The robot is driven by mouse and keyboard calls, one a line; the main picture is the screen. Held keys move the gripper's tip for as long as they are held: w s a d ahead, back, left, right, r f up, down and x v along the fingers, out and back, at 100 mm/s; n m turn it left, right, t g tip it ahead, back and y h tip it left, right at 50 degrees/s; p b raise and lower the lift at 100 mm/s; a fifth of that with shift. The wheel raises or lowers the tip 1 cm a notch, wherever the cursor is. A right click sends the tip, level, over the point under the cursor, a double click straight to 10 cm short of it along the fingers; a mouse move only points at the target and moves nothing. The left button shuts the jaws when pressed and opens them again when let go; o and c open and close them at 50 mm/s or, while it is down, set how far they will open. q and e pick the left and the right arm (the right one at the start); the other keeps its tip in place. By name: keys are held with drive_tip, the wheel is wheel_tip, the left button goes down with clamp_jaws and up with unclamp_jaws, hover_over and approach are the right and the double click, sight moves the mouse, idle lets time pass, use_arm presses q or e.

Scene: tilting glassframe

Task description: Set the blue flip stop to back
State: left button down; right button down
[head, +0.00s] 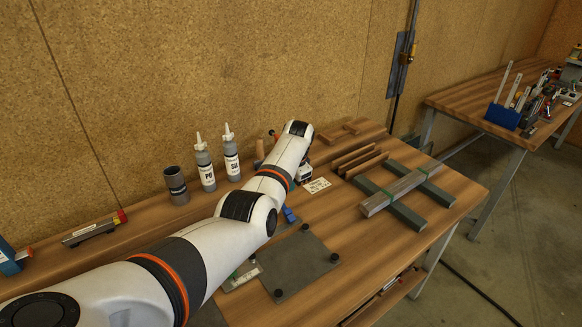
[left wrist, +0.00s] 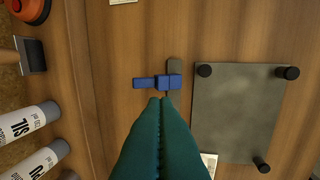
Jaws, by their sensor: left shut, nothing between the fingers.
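The blue flip stop (left wrist: 172,82) lies on the wooden bench in the left wrist view, beside the grey plate. Its blue arm (left wrist: 145,82) points left, and a grey strip (left wrist: 174,65) shows at the block's upper side. In the head view the blue flip stop (head: 289,214) is a small patch just right of my left arm, partly hidden by it. My left gripper (left wrist: 161,99) has teal fingers that are shut and empty. Their tips show just below the blue block in the left wrist view; I cannot tell whether they touch it. My right gripper is not in view.
A grey plate (head: 295,262) with black knobs lies close to the stop. Two bottles (head: 204,163) (head: 231,153) and a dark cup (head: 176,185) stand along the back. Green-grey bars (head: 402,209) and wooden strips (head: 357,160) lie to the right.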

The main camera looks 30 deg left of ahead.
use_arm(q)
wheel_tip(320, 180, up, 4)
drive_tip(key=shift+w+a+r+b, duration=0.1)
drive_tip(key=shift+a+r+b, duration=0.05)
drive_tip(key=shift+r+b, duration=0.15)
drive_tip(key=shift+f, duration=0.1)
idle(0.4)
